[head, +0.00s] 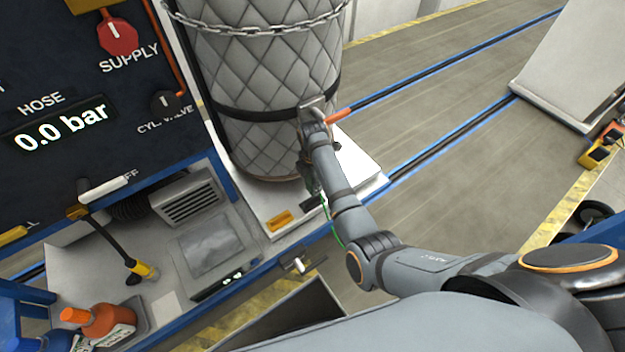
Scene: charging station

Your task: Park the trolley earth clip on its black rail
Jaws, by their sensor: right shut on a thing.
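My right arm reaches in from the lower right and bends at the wrist beside the quilted cylinder. My right gripper (313,182) points down at the cylinder's right side, partly hidden by my own forearm. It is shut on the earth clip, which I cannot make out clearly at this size. A green cable (338,236) runs down from the gripper past my forearm. I cannot pick out the black rail with certainty. My left gripper is not in view.
The quilted cylinder (262,75), held by a chain, stands on a white plate (358,172). A dark control panel (60,75) is at the left.

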